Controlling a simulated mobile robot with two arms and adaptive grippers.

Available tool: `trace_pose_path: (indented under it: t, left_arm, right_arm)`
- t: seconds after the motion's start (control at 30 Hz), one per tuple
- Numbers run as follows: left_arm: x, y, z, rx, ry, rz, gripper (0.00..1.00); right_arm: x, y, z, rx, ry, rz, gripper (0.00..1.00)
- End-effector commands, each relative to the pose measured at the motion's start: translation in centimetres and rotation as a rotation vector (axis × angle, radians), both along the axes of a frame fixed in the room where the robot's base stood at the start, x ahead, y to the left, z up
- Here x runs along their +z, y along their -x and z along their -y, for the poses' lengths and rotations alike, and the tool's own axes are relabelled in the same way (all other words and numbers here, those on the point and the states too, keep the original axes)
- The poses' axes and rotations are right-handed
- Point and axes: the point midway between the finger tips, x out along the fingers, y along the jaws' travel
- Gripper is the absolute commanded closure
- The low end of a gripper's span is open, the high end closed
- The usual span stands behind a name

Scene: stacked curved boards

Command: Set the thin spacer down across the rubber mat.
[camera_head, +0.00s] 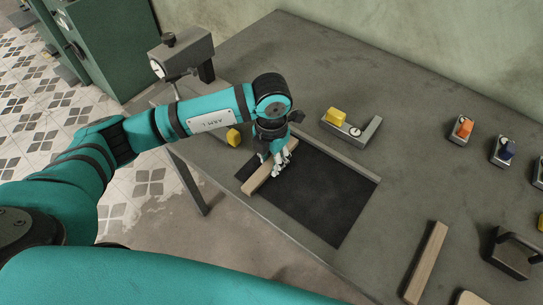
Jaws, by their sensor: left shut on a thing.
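The rubber mat (325,205) is a dark rectangle lying on the grey table. The thin spacer (256,180) is a pale wooden strip at the mat's left end, slanting from lower left to upper right. My left gripper (280,164) is above the mat's left part and shut on the spacer, with its fingers covering part of the strip's upper stretch. I cannot tell whether the spacer touches the mat or is just above it. My right gripper is not in view.
Another wooden strip (426,262) lies on the table to the right. A grey gauge fixture with a yellow block (336,116) stands behind the mat. A grey rail (340,160) runs along the mat's back edge. Small blocks in holders, including an orange one (464,128), stand at right.

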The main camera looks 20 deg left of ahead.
Motion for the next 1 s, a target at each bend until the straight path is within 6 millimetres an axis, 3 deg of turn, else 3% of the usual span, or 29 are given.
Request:
trace_pose_path:
  t: [0.37, 0.4, 0.53, 0.83, 1.0]
  left_arm:
    - [-0.6, 0.0, 0.0, 0.0, 0.0, 0.0, 1.0]
    - [-0.4, 0.0, 0.0, 0.0, 0.0, 0.0, 0.66]
    - [-0.4, 0.0, 0.0, 0.0, 0.0, 0.0, 0.49]
    - [-0.2, 0.0, 0.0, 0.0, 0.0, 0.0, 0.48]
    - [1.4, -0.1, 0.0, 0.0, 0.001, 0.004, 0.48]
  right_arm:
    - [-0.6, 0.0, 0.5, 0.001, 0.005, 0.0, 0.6]
    - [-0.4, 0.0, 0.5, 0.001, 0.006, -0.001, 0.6]
    - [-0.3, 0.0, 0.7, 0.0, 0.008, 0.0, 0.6]
    - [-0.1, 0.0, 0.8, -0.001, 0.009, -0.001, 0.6]
    - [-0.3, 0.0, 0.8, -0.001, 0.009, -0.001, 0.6]
